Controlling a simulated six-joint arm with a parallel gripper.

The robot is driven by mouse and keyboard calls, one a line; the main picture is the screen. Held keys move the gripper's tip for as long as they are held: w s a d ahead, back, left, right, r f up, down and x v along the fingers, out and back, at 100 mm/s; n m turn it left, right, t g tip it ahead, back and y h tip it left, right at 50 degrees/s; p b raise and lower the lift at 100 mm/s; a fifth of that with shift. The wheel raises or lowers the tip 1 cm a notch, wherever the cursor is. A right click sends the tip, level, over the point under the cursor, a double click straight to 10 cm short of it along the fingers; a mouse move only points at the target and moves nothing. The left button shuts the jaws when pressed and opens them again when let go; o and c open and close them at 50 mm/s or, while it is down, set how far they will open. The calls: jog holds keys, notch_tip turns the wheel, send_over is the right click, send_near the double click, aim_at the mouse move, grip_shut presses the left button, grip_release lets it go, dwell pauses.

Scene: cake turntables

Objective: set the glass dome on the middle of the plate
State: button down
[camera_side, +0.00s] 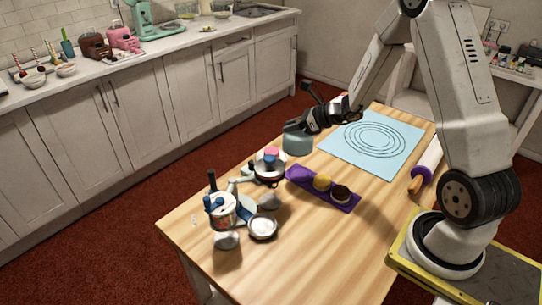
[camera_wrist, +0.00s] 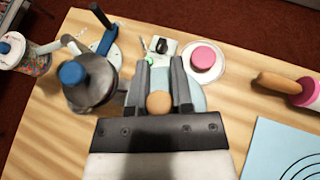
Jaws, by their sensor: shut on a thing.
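My gripper (camera_side: 318,120) is shut on the round wooden knob (camera_wrist: 158,103) of the glass dome. The teal-tinted dome (camera_side: 298,144) hangs upright under my gripper at the left edge of the blue mat in the side view. I cannot tell whether its rim touches the table. In the wrist view the dome (camera_wrist: 195,96) shows only in part, behind the fingers. A pale round plate (camera_wrist: 204,72) lies beyond my fingers, and a pink round thing (camera_wrist: 203,57) appears over it. I cannot tell for sure that this is the task's plate.
A blue mat (camera_side: 375,140) with printed rings lies right of my gripper. Stands and jars (camera_side: 222,210) crowd the left end, near a white dish (camera_side: 262,227). A rolling pin (camera_side: 427,165) lies at the right.

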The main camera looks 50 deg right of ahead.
jog(key=w+d+f, duration=0.1)
jog(key=w+f, duration=0.1)
jog(key=w, duration=0.1)
jog(key=w+d+f, duration=0.1)
jog(key=w+f, duration=0.2)
jog(key=w, duration=0.1)
jog(key=w+d+f, duration=0.1)
jog(key=w+f, duration=0.2)
jog(key=w, duration=0.1)
jog(key=shift+w, duration=0.25)
jog(key=shift+w+d+f, duration=0.15)
jog(key=shift+w+f, duration=0.35)
jog(key=shift+f, duration=0.05)
jog(key=shift+f, duration=0.1)
jog(key=shift+w+f, duration=0.15)
jog(key=shift+w, duration=0.05)
jog(key=shift+f, duration=1.6)
jog(key=c, duration=0.5)
grip_release()
jog(key=shift+f, duration=0.15)
